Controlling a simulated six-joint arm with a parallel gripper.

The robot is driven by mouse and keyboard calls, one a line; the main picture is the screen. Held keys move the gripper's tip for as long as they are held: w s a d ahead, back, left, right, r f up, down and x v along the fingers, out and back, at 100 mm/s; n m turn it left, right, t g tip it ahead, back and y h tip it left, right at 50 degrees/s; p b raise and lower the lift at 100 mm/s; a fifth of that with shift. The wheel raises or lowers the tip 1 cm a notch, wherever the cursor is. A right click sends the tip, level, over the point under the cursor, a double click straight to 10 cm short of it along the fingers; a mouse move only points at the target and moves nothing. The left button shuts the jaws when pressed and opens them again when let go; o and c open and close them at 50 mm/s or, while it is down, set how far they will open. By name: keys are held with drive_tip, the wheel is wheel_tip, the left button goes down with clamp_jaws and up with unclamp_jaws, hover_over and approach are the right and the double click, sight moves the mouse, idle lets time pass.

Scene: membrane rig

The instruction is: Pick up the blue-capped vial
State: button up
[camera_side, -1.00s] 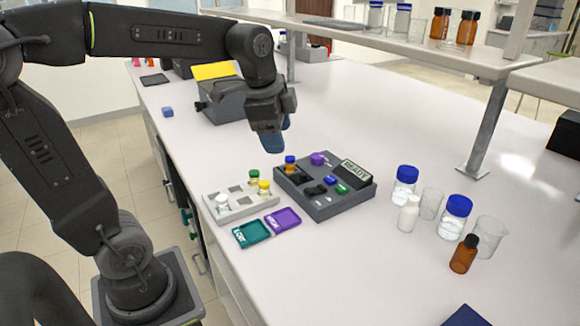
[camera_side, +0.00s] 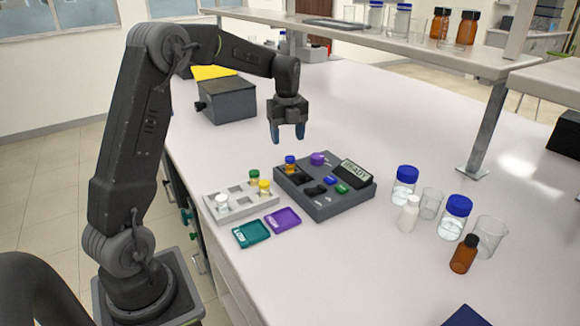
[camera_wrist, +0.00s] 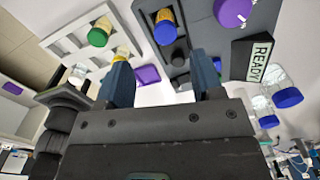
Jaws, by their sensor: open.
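The blue-capped vial (camera_side: 290,163) has amber contents and stands upright in the dark recess at the left of the grey rig (camera_side: 325,206). In the wrist view the same vial (camera_wrist: 165,28) shows near the top, ahead of the fingers. My gripper (camera_side: 288,135) is above and behind the rig in the side view, fingers pointing down, apart from the vial. In the wrist view my gripper (camera_wrist: 163,78) is open with nothing between its blue fingertips.
A pale rack (camera_side: 240,203) left of the rig holds white-, yellow- and green-capped vials. Teal (camera_side: 251,234) and purple (camera_side: 283,219) trays lie in front. Blue-capped bottles (camera_side: 405,185), beakers and an amber bottle (camera_side: 464,254) stand right. A dark box (camera_side: 227,101) is behind.

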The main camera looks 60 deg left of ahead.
sight(290, 158)
drive_tip(key=f, duration=0.8)
drive_tip(key=shift+w+d+f, duration=0.15)
drive_tip(key=shift+w+f, duration=0.1)
drive_tip(key=shift+w, duration=0.05)
drive_tip(key=shift+c, duration=0.2)
drive_tip(key=c, duration=1)
drive_tip(key=shift+o, duration=0.2)
drive_tip(key=shift+r, duration=0.15)
